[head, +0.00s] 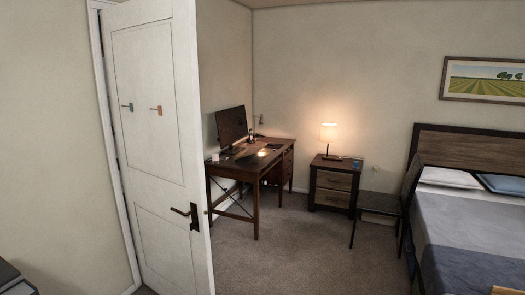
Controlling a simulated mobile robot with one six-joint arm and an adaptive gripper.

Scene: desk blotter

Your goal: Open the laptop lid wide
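I cannot make out a laptop for certain in the head view. A dark upright screen (232,126) stands on the wooden desk (262,164) in the far corner; it looks like a monitor. Small items lie in front of it, too small to tell apart, and a laptop among them cannot be confirmed. My gripper is not in view.
An open white door (160,150) with a dark handle stands at the left, close to me. A nightstand (333,183) with a lit lamp (328,134), a dark chair (384,203) and a bed (465,235) are at the right. Carpet (300,250) between is clear.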

